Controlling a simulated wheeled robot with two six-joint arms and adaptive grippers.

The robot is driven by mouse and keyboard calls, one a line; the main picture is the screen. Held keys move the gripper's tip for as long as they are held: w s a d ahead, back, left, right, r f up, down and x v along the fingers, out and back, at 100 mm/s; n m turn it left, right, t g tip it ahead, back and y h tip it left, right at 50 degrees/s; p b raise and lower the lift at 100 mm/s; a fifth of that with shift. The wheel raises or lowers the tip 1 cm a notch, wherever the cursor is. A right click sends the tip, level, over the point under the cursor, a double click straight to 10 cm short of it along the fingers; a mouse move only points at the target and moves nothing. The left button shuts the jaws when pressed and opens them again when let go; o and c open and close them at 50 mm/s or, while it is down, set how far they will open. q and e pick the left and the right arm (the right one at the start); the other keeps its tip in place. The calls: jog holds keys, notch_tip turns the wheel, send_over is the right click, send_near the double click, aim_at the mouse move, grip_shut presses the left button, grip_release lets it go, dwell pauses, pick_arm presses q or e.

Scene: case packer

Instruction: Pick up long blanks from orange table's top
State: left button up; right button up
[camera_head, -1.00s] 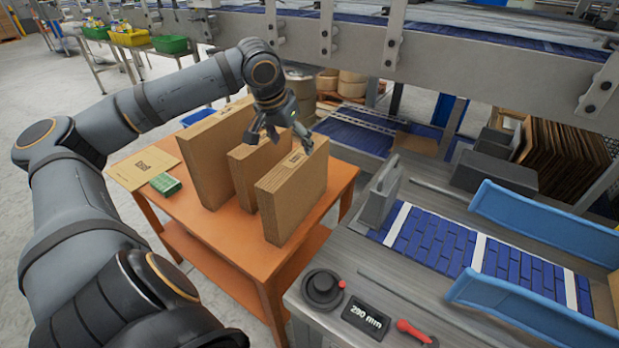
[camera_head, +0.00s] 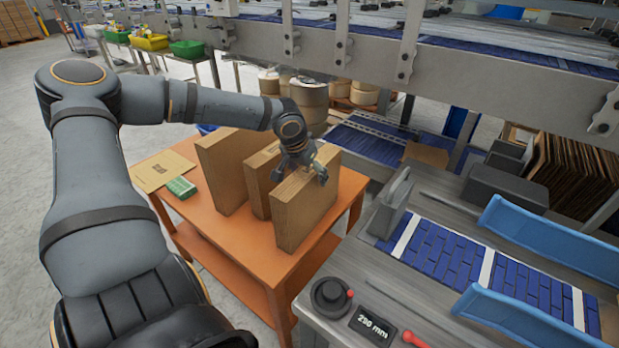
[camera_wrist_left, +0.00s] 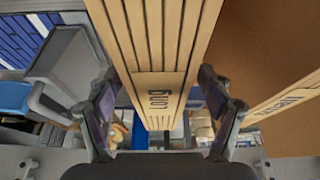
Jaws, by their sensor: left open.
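Three upright cardboard bundles stand on the orange table (camera_head: 205,218): a front one (camera_head: 306,215), a middle one (camera_head: 258,183) and a back one (camera_head: 220,178). My left gripper (camera_head: 300,176) is open at the top edge of the front bundle. In the left wrist view, a layered stack of blanks (camera_wrist_left: 157,45) with a label that looks like "LONG" lies between the two spread fingers (camera_wrist_left: 157,90). Gaps show between the fingers and the stack. Another labelled bundle (camera_wrist_left: 285,100) is at the right there. My right gripper is out of view.
A flat brown sheet (camera_head: 160,171) and a green box (camera_head: 181,188) lie at the table's left end. A grey machine with blue guides (camera_head: 545,240) and a blue belt (camera_head: 440,250) stands to the right. A metal conveyor frame (camera_head: 350,50) runs behind.

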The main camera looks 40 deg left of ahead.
pick_arm(q)
jog(key=shift+w+f, duration=0.25)
jog(key=shift+f, duration=0.35)
jog(key=shift+r, duration=0.1)
grip_shut()
